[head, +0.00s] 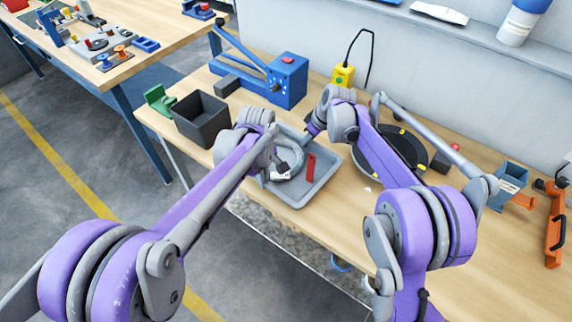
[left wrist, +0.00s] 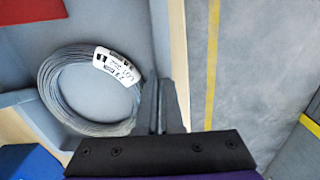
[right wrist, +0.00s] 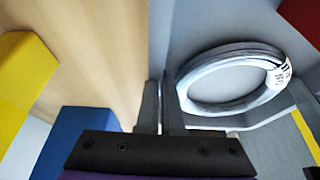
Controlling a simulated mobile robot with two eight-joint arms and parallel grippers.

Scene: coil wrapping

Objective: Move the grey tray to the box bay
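The grey tray (head: 317,190) is at the front edge of the wooden workbench. I cannot tell whether it rests on the bench or is slightly raised. It holds a grey cable coil (head: 292,165) with a white label and a red object (head: 308,168). My left gripper (left wrist: 161,106) is closed on the tray's front-side wall, beside the coil; my arm hides it in the head view. My right gripper (right wrist: 159,106) is closed on the opposite, back-side wall. I cannot make out which place is the box bay.
A dark open box (head: 202,122) and a green part (head: 159,101) stand left of the tray. A blue lever device (head: 287,82) is behind it. A round black turntable (head: 405,150) is close on the right. The floor lies just beyond the bench's front edge.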

